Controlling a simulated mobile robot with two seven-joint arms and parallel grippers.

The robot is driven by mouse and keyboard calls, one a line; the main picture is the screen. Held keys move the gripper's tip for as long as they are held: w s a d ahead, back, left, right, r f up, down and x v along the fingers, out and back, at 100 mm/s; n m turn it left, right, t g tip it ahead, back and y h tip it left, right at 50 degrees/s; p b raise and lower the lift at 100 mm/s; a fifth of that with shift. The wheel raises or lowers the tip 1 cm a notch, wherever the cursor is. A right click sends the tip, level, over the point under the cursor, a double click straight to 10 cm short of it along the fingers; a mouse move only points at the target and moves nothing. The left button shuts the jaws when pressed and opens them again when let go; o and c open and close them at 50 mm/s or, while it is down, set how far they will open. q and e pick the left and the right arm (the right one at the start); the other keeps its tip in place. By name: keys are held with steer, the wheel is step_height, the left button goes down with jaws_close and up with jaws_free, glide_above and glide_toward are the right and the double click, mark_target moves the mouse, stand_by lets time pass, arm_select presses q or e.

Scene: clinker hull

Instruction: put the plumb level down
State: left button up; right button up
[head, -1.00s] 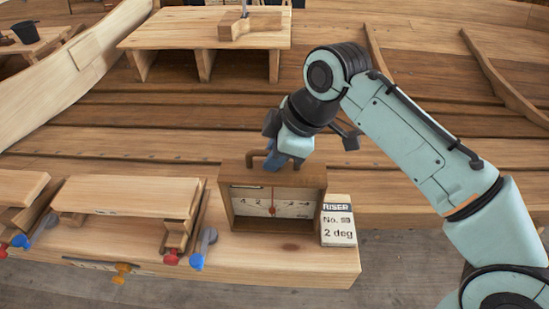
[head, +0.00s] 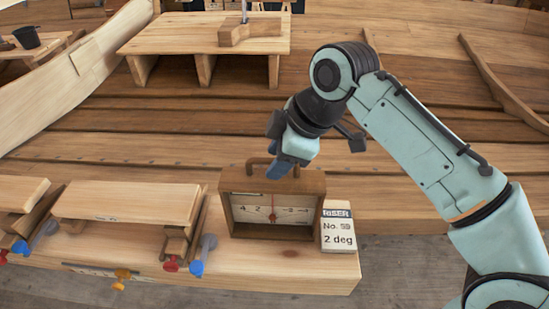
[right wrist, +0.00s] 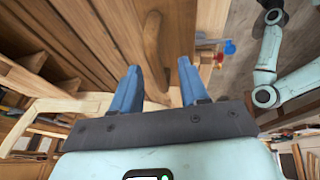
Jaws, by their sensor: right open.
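The plumb level (head: 296,213) is a brown wooden box with a pale dial, a red needle and a handle on top. It stands upright on the wooden bench (head: 300,277), beside the riser block. My right gripper (head: 280,170) is above it at the handle, with blue fingers pointing down. In the right wrist view, my right gripper (right wrist: 158,72) has its fingers spread, with nothing pinched between them. The handle (right wrist: 152,45) shows just beyond the fingertips. In the head view the fingers partly hide the handle. My left gripper does not show.
The riser block (head: 338,232), marked 2 deg, stands close to the right of the level. A raised board (head: 128,203) with red, blue and orange clamp knobs stands to the left. A wooden table (head: 205,42) stands behind. The bench's right end drops to a grey floor.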

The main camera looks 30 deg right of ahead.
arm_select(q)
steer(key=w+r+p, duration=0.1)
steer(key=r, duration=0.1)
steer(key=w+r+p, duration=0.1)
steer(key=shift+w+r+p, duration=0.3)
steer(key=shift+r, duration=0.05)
arm_select(e)
steer(key=v, duration=1)
